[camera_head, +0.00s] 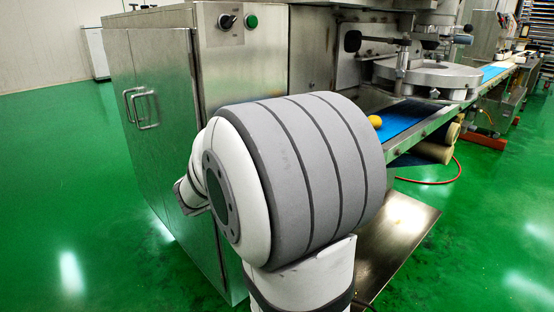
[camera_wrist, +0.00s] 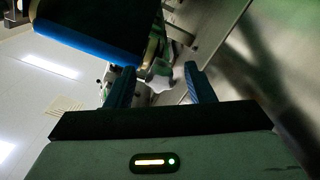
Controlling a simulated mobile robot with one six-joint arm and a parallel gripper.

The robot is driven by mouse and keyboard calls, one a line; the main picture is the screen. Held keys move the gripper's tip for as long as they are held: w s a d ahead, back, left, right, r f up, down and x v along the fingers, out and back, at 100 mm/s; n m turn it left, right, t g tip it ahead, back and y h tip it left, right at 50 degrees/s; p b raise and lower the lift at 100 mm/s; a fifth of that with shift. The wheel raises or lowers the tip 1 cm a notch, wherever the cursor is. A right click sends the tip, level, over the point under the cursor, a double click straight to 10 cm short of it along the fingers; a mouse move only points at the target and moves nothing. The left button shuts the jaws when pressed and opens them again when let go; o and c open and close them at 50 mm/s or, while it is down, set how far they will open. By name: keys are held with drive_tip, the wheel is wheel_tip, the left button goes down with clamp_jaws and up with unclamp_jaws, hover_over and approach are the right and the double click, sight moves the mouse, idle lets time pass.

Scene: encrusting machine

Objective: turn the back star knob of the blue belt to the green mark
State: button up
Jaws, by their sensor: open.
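The blue belt (camera_head: 402,117) runs along the machine's front in the head view, partly behind my arm. In the wrist view the blue belt edge (camera_wrist: 92,44) crosses the upper left, on a dark body. My gripper (camera_wrist: 160,77) is open, with its two dark blue fingers apart. A small, dim pale-and-green shape (camera_wrist: 163,72) shows between and beyond the fingers. I cannot tell whether it is the star knob. No star knob or green mark can be made out clearly. My arm covers the near end of the belt in the head view.
A steel cabinet (camera_head: 160,110) with handles stands at the left. A yellow dough ball (camera_head: 375,121) sits on the belt. A round steel plate (camera_head: 428,75) is above the belt. A red hose (camera_head: 440,180) lies on the green floor, which is open at the left and right.

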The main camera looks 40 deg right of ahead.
drive_tip(key=shift+a, duration=0.1)
drive_tip(key=a+p, duration=0.2)
drive_tip(key=a, duration=0.5)
drive_tip(key=shift+s+a, duration=0.3)
drive_tip(key=s+a+r+n+g+y+p, duration=0.2)
drive_tip(key=s+a+r+n+y+p, duration=0.25)
drive_tip(key=s+r+y+p, duration=1.05)
drive_tip(key=w+a+r+n+t+y+p, duration=0.2)
drive_tip(key=a+r+n+p, duration=0.4)
drive_tip(key=p, duration=1.7)
drive_tip(key=a+r+t+y, duration=0.1)
drive_tip(key=a+r, duration=0.3)
drive_tip(key=a, duration=0.2)
drive_tip(key=shift+w+a+r+n, duration=0.2)
drive_tip(key=shift+a+r+n, duration=0.1)
drive_tip(key=shift+n, duration=0.05)
